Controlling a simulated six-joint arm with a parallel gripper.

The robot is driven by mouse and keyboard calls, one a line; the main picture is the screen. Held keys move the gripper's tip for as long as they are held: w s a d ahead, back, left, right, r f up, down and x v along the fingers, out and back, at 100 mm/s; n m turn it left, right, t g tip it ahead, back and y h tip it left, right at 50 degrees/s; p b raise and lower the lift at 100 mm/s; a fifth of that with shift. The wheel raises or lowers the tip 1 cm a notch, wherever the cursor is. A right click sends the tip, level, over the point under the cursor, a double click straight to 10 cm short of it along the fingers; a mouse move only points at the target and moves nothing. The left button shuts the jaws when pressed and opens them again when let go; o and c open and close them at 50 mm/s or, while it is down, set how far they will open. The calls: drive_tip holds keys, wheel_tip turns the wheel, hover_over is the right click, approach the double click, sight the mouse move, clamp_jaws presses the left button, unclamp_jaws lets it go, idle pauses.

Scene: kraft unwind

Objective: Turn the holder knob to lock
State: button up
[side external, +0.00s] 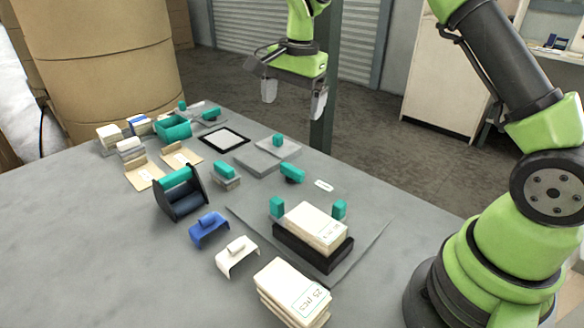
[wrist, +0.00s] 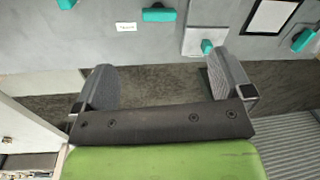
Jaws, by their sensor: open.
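A teal bar-shaped knob (side external: 292,173) sits on the grey table beside a small white label (side external: 324,185). The same knob (wrist: 159,15) shows at the top of the wrist view, with the label (wrist: 126,27) left of it. Other teal knobs stand nearby, and I cannot read which is the holder's. One (side external: 278,140) is upright on a grey plate (side external: 257,160). My gripper (side external: 293,98) is open and empty, well above the table and towards its far edge. In the wrist view my gripper (wrist: 163,78) has its fingers wide apart, with floor behind them.
A black tray (side external: 312,253) holds a cream stack between two teal posts (side external: 277,207). A blue bracket (side external: 209,229), a white bracket (side external: 237,257), a dark teal-handled holder (side external: 180,192) and a card stack (side external: 292,293) stand in front. A large kraft roll (side external: 100,60) is behind left.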

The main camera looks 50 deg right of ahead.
sight(292, 168)
drive_tip(key=f+m, duration=0.1)
drive_tip(key=f, duration=0.1)
drive_tip(key=w+d+f+g, duration=0.1)
drive_tip(key=f, duration=0.2)
drive_tip(key=w+d+f+m, duration=0.1)
drive_tip(key=f, duration=0.2)
drive_tip(key=shift+w+d+f+m, duration=0.1)
drive_tip(key=shift+m, duration=0.2)
wheel_tip(292, 168, down, 10)
drive_tip(key=c, duration=0.9)
